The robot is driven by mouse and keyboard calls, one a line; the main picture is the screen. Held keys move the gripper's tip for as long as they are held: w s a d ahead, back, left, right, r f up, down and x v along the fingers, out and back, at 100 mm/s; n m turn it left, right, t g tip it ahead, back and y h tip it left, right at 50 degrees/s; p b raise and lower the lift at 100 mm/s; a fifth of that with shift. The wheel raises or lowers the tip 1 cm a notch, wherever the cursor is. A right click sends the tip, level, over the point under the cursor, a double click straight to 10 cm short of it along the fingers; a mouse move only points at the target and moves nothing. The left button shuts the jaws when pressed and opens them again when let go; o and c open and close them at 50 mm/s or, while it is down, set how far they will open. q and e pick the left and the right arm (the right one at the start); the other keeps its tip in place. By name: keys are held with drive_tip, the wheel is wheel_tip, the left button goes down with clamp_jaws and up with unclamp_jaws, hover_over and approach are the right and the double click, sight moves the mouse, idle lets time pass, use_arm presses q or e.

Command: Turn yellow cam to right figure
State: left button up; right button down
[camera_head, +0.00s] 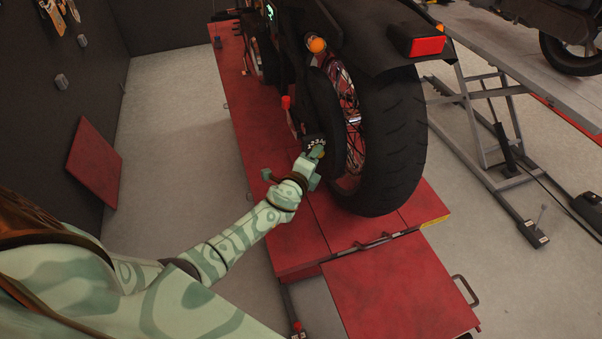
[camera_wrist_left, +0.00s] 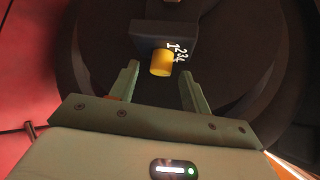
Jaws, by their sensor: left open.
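The yellow cam (camera_wrist_left: 162,64) is a short cylinder on a dark block (camera_wrist_left: 160,37) in the left wrist view. White figures 1, 2, 3 and 4 (camera_wrist_left: 176,50) run beside its upper right edge. My left gripper (camera_wrist_left: 160,72) is open, with one finger on each side of the cam and a visible gap to each. Whether the fingertips reach level with the cam is hard to tell. In the head view my left gripper (camera_head: 314,158) is beside the motorcycle's rear wheel, close to the white figures (camera_head: 316,142), and hides most of the cam. My right gripper is not in view.
The motorcycle's rear tyre (camera_head: 388,140) stands just right of my left gripper, on a red lift (camera_head: 300,238). A red lever-like part (camera_head: 286,102) sits above the gripper. A second lift (camera_head: 500,50) stands at the right. Grey floor (camera_head: 180,130) is open at the left.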

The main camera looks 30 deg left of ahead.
use_arm(q)
drive_tip(key=p+v, duration=0.1)
drive_tip(key=v, duration=1.3)
drive_tip(key=shift+s, duration=0.35)
drive_tip(key=s+f+n+g+b, duration=0.25)
drive_tip(key=s+f, duration=0.25)
drive_tip(key=f, duration=0.6)
drive_tip(key=s+a+f+n+g+b, duration=0.1)
drive_tip(key=s+f+n+g+b, duration=0.2)
drive_tip(key=f, duration=0.7)
drive_tip(key=s+f+n+g+b, duration=0.15)
drive_tip(key=s+f+n, duration=0.35)
drive_tip(key=f, duration=0.6)
drive_tip(key=s+d+f+n+g+b, duration=0.1)
drive_tip(key=s+f+g+b, duration=0.3)
drive_tip(key=s+f, duration=1)
drive_tip(key=s+d+f+n+g+h+b, duration=0.1)
drive_tip(key=s+f+n+g+b, duration=0.3)
drive_tip(key=s+f+b, duration=0.7)
wheel_tip(320, 180, down, 3)
drive_tip(key=s, duration=0.2)
drive_tip(key=shift+s+d, duration=0.3)
drive_tip(key=shift+s, duration=0.1)
drive_tip(key=shift+r, duration=0.1)
